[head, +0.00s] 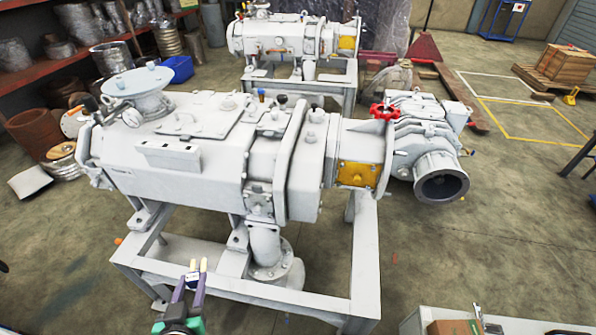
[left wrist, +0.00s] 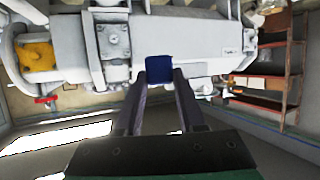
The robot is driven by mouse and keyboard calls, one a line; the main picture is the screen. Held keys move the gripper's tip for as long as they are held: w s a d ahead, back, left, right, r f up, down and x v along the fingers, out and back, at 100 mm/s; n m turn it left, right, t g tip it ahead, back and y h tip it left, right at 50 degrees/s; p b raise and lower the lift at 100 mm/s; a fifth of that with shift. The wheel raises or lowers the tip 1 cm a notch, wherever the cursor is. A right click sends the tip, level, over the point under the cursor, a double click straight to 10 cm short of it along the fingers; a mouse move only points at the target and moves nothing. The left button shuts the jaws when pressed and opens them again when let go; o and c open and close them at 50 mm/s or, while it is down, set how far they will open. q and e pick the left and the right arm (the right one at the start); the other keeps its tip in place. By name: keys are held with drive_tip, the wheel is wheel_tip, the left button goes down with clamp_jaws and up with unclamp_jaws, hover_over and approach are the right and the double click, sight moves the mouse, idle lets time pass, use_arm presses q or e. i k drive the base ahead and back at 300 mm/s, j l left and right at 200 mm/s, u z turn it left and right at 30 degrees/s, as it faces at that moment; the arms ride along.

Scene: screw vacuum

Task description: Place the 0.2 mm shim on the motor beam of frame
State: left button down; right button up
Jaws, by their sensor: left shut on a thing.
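My left gripper (head: 196,268) is at the bottom of the head view, in front of the frame's front beam. It is shut on a small dark blue square piece (left wrist: 159,70), which looks like the shim; its thickness marking cannot be read. In the left wrist view, the piece sits between the tips of the left gripper (left wrist: 159,77). The white steel frame (head: 300,302) stands under the grey vacuum pump (head: 190,140). Which beam is the motor beam is not clear. My right gripper is not in view.
A second pump (head: 290,38) stands on its own frame behind. A shelf with cans and pots (head: 60,60) is at the left. A bench corner with tools (head: 450,325) is at the bottom right. A wooden crate (head: 568,65) is at the far right.

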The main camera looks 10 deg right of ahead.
sight(366, 262)
drive_tip(key=i+j+z, duration=0.1)
drive_tip(key=j+z, duration=0.3)
drive_tip(key=i+j+z, duration=0.1)
drive_tip(key=z, duration=0.35)
drive_tip(key=j+z, duration=0.4)
drive_tip(key=z, duration=1.15)
